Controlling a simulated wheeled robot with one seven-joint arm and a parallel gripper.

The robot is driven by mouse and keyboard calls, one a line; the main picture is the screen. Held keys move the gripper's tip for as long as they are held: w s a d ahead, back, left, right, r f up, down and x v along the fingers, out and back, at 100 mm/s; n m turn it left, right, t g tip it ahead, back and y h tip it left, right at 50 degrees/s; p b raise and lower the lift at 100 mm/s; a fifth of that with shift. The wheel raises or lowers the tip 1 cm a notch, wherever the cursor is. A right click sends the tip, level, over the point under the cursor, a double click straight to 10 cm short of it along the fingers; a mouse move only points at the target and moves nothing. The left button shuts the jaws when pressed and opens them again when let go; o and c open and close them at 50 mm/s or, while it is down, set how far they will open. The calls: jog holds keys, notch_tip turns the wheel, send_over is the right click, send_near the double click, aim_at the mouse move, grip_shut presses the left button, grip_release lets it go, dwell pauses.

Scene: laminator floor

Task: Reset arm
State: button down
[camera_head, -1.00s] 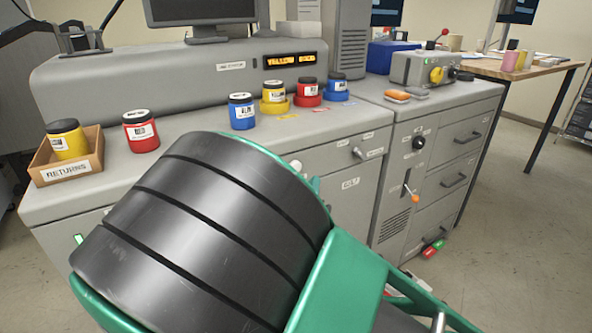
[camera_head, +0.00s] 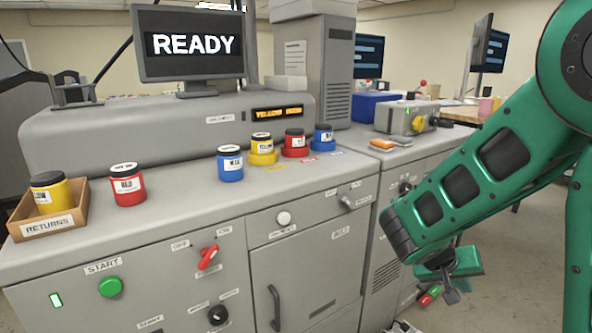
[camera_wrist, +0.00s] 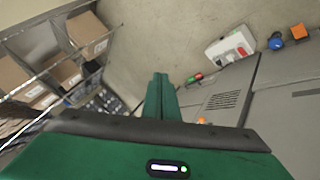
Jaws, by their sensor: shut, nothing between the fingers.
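My green arm reaches in from the right side of the head view, clear of the machine's top. My gripper (camera_head: 450,292) hangs low in front of the right-hand cabinet, near the red and green buttons (camera_head: 429,295). In the wrist view my gripper (camera_wrist: 160,77) shows its fingers together with nothing between them, pointing toward the floor and shelving. The monitor (camera_head: 193,44) reads READY, and the small amber display (camera_head: 277,112) appears to read YELLOW followed by a blurred word.
The grey machine (camera_head: 120,235) carries a RETURNS box (camera_head: 66,222) holding a yellow jar (camera_head: 48,196). Loose red (camera_head: 127,186) and blue (camera_head: 230,163) jars stand nearby; yellow, red and blue jars sit on coloured bases. Shelving with cartons (camera_wrist: 88,30) stands beside open floor (camera_wrist: 165,40).

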jog(key=s+d+r+m+g+y, duration=0.1)
jog(key=s+y, duration=0.3)
jog(key=s, duration=0.8)
jog(key=s+r+m+g+y, duration=0.1)
jog(key=s+r+y, duration=0.3)
jog(key=s, duration=0.8)
jog(key=shift+s+d+r+g, duration=0.2)
jog(key=shift+d+g, duration=0.15)
jog(key=shift+g, duration=0.15)
jog(key=shift+w+f, duration=0.25)
jog(key=shift+w, duration=0.4)
